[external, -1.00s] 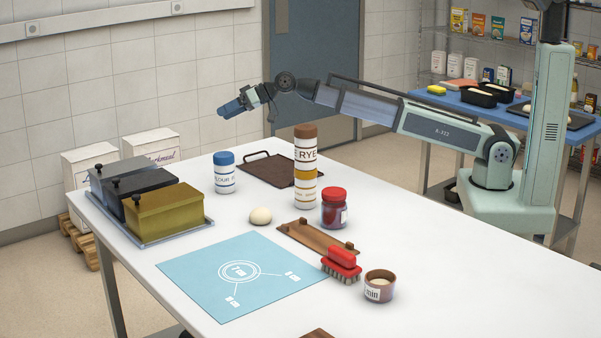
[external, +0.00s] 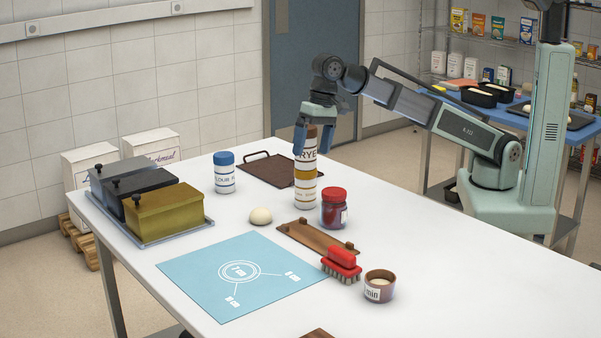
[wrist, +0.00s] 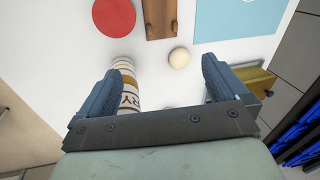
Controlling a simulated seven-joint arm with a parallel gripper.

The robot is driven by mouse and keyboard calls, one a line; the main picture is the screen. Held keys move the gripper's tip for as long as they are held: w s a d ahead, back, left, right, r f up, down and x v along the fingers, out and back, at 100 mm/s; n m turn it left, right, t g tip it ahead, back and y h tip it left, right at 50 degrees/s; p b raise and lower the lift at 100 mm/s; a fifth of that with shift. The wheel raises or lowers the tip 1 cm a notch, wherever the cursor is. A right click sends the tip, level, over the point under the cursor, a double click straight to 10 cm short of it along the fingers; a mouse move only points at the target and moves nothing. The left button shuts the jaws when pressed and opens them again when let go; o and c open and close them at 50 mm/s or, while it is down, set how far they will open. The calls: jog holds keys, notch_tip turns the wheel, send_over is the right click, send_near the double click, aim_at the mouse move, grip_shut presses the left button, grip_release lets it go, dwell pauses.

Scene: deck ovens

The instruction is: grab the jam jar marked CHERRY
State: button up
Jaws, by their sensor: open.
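A dark red jar with a red lid (external: 334,210) stands upright on the white table; its label is turned aside and I cannot read CHERRY on it. In the wrist view its round red lid (wrist: 114,16) shows at the top left, beyond my fingers. My gripper (external: 313,150) is open and points down, at the height of the upper part of a tall white RYE column (external: 306,192), behind and left of the red-lidded jar. In the wrist view the RYE column (wrist: 128,88) shows between the fingers, close to the left one. Nothing is held.
A wooden stand (external: 315,238), a red brush (external: 341,264) and a small labelled pot (external: 379,286) lie nearer the camera. A dough ball (external: 260,216), a blue-lidded jar (external: 224,174), a dark tray (external: 268,168) and lidded tins (external: 168,211) are left. The table's right side is clear.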

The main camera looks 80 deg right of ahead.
aim_at(333, 207)
jog(key=shift+m+g+h, duration=0.5)
jog(key=shift+g+h, duration=0.2)
jog(key=shift+g, duration=0.2)
jog(key=s+f, duration=0.2)
jog(key=s, duration=0.1)
jog(key=s+f, duration=0.2)
jog(key=shift+s+d, duration=0.1)
jog(key=shift+s, duration=0.05)
jog(key=shift+s+f, duration=0.15)
jog(key=shift+f, duration=6.8)
jog(key=c, duration=1.3)
jog(key=shift+r, duration=0.15)
